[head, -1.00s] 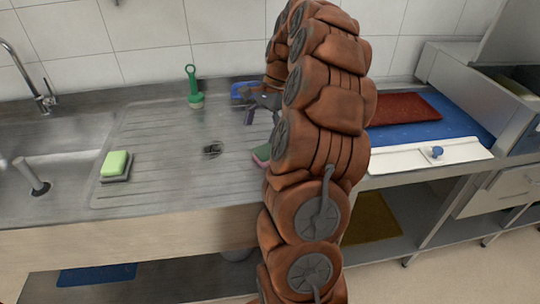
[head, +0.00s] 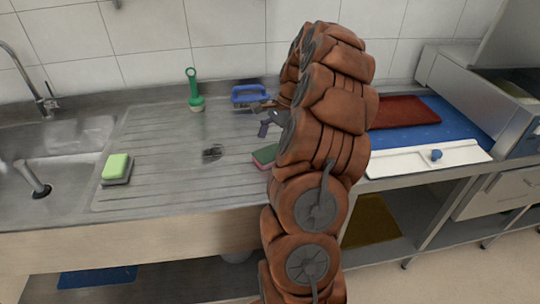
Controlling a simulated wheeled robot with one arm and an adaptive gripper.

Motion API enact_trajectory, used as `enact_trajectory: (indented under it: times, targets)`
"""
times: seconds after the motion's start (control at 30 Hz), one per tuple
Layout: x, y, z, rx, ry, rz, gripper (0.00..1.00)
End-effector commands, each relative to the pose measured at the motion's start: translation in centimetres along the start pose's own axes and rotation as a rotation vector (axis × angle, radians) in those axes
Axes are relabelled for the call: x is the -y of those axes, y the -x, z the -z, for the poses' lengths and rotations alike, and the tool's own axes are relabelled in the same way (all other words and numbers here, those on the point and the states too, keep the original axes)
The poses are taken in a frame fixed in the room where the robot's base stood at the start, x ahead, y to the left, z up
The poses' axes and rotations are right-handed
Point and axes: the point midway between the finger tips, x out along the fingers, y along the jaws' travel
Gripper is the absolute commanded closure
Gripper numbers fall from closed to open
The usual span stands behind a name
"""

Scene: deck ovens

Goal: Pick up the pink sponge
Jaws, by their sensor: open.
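A sponge with a green top and a pink lower edge (head: 264,156) lies on the steel drainboard, partly hidden behind my arm. My gripper (head: 262,119) is open above the drainboard, behind the partly hidden sponge in the head view and higher in the picture. It is apart from that sponge, and no object shows between its fingers. My arm hides part of the gripper.
A green-handled brush (head: 193,90) stands upright near the wall. The sink (head: 60,150) is at left. A blue mat (head: 425,118) with a red-brown board (head: 403,110) is at right.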

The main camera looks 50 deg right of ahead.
Motion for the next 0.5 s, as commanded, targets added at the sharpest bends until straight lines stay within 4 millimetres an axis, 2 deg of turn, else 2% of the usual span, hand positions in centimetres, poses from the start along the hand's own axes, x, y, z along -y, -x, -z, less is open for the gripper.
enact_trajectory:
  times: [0.3, 0.5]
  targets:
    - [-0.2, -3.3, -0.3, 0.0, 0.0, -0.001, 0.03]
    - [-0.1, -4.0, -0.2, -0.002, 0.001, 0.002, 0.03]
